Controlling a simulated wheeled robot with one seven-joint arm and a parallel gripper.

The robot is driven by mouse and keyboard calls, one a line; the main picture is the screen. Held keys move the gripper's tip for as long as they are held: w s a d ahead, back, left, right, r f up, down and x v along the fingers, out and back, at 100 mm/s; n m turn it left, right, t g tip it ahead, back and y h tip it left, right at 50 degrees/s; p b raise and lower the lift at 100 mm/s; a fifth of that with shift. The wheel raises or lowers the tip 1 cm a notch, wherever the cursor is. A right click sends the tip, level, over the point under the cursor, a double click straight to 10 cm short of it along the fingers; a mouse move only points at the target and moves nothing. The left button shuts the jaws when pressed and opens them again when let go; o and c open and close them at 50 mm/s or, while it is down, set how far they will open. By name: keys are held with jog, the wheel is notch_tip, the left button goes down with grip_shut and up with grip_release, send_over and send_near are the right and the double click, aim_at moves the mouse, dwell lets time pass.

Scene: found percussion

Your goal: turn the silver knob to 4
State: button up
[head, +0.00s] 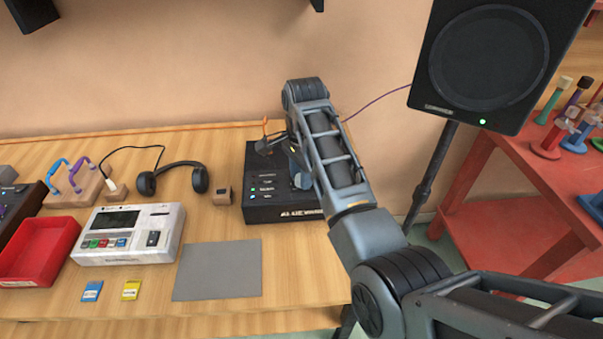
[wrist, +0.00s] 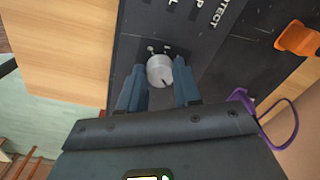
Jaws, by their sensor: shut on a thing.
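The silver knob (wrist: 159,71) shows in the wrist view on the top face of a black box (wrist: 215,60). It is round, with a dark pointer line toward its lower right edge. My gripper (wrist: 160,82) has one blue-grey finger on each side of the knob and is shut on it. In the head view the black box (head: 262,200) stands at the table's right end. My arm hides the knob and most of my gripper there.
Left of the box are a small wooden cube (head: 222,195), headphones (head: 172,178), a grey mat (head: 218,270), a white device (head: 130,234) and a red tray (head: 38,250). A speaker (head: 488,60) stands at right. An orange plug (wrist: 297,38) and purple cable (wrist: 290,125) are near my gripper.

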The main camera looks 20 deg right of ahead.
jog(key=shift+m, duration=0.3)
dwell(0.4)
jog(key=o, duration=1.1)
jog(key=shift+c, duration=0.2)
jog(key=shift+s+r+b, duration=0.15)
jog(key=shift+r+b, duration=0.25)
jog(key=shift+r, duration=3.55)
jog(key=shift+f, duration=0.1)
